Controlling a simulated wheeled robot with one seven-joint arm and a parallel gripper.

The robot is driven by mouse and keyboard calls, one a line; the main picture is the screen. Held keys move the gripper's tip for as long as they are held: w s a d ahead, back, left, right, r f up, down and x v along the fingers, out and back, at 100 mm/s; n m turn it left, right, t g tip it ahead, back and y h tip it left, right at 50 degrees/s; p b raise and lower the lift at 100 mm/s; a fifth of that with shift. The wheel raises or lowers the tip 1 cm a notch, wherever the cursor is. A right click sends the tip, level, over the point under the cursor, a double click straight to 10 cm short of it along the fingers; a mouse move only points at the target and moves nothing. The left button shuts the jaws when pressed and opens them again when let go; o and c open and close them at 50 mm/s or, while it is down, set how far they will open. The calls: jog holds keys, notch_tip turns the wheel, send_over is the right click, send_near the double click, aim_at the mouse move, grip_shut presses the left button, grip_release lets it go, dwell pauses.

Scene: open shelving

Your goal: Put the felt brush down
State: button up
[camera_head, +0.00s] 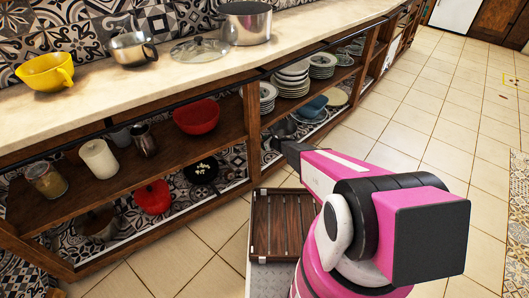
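I cannot make out the felt brush in this view. My pink and black arm rises from the lower right and reaches left toward the shelving, ending in a dark part at the shelf's front edge. My gripper and its fingertips do not show, so I cannot see whether it holds anything. The open shelving has a pale countertop (112,88) above and a wooden middle shelf (82,192) below.
Red bowl (197,117), jars and stacked plates (292,79) fill the shelves. A slatted wooden tray (283,222) lies below my arm. Tiled floor right is open.

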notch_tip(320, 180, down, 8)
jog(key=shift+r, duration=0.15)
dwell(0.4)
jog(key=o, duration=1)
